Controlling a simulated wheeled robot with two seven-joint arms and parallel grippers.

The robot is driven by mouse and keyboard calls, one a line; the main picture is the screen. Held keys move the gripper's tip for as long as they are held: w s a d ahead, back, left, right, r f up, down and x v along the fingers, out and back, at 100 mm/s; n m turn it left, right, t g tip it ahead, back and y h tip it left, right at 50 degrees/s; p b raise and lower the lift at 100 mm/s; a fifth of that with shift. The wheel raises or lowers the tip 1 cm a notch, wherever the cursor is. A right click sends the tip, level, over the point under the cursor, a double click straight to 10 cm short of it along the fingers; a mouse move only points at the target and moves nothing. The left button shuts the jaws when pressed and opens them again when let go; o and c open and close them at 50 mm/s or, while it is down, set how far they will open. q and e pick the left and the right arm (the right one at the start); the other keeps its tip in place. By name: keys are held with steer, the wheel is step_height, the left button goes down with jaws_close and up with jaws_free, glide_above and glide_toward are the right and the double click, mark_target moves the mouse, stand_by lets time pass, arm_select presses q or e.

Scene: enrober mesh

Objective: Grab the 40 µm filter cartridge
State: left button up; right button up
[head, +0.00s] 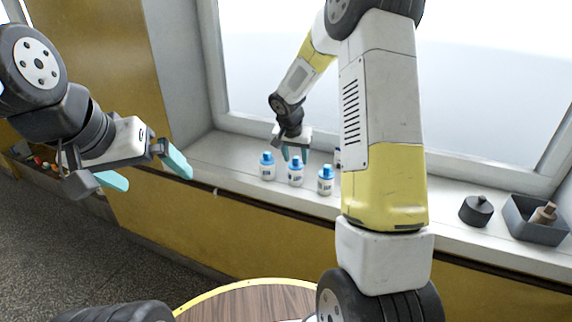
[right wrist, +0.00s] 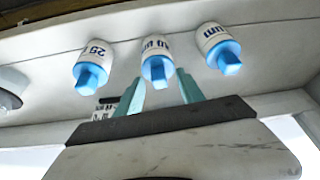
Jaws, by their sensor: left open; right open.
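Three white filter cartridges with blue tops stand in a row on the windowsill: left (head: 267,167), middle (head: 296,174) and right (head: 326,182). In the right wrist view, one (right wrist: 91,68) reads "25", the middle one (right wrist: 155,57) shows a partly readable label ending in "0 µm", and another (right wrist: 218,46) shows only "µm". I cannot tell which is the 40 µm one. My right gripper (head: 295,154) is open and empty, just behind and above the middle cartridge; its fingertips (right wrist: 159,80) show around that cartridge's blue top. My left gripper (head: 146,172) is open and empty, far left.
A dark round lidded object (head: 476,210) and a grey bin (head: 520,224) holding a brown item stand right on the sill (head: 235,150). The window is behind. A round wooden table (head: 250,305) is in front.

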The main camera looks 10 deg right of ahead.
steer(key=shift+c, duration=0.3)
jaws_close()
stand_by(1.1)
